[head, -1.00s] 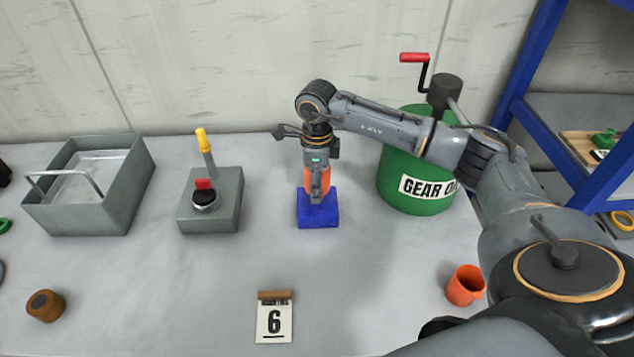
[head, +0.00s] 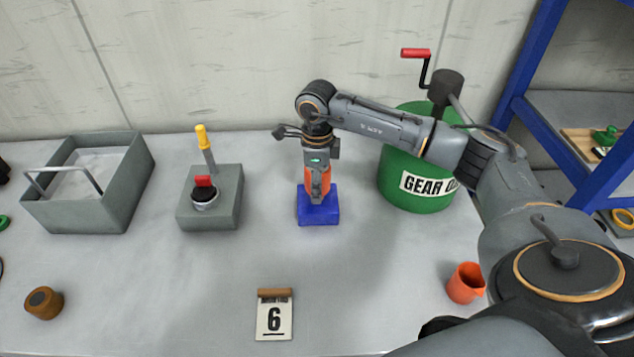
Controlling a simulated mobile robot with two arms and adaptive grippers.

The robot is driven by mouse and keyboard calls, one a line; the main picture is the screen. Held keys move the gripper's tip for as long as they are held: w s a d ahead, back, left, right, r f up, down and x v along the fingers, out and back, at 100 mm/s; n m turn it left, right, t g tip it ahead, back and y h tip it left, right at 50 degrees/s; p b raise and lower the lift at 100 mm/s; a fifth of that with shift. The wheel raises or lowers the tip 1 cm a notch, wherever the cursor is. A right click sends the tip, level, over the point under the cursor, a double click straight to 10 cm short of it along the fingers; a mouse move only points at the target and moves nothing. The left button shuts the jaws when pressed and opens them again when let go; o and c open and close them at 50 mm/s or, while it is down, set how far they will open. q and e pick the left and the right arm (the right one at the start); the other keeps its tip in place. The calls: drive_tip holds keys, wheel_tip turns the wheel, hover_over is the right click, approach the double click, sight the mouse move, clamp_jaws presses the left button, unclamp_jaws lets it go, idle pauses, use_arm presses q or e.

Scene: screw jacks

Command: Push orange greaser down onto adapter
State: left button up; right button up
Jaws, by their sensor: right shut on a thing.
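The orange greaser (head: 326,176) stands upright at the blue block (head: 318,212) in the middle of the table. My right gripper (head: 319,192) points straight down and is shut on the greaser, covering much of it. The adapter cannot be made out; the gripper and greaser hide the top middle of the blue block. Whether the greaser touches an adapter cannot be told. My left gripper is not in view.
A grey block (head: 226,210) with a red-topped black knob and yellow-handled tool stands left. A grey bin (head: 90,215) is further left. A green gear oil drum (head: 405,165) stands close right. An orange cup (head: 466,284), a number card (head: 274,318) and a brown cap (head: 43,303) lie in front.

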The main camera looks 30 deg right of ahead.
drive_tip(key=shift+f, duration=0.1)
drive_tip(key=o, duration=1.6)
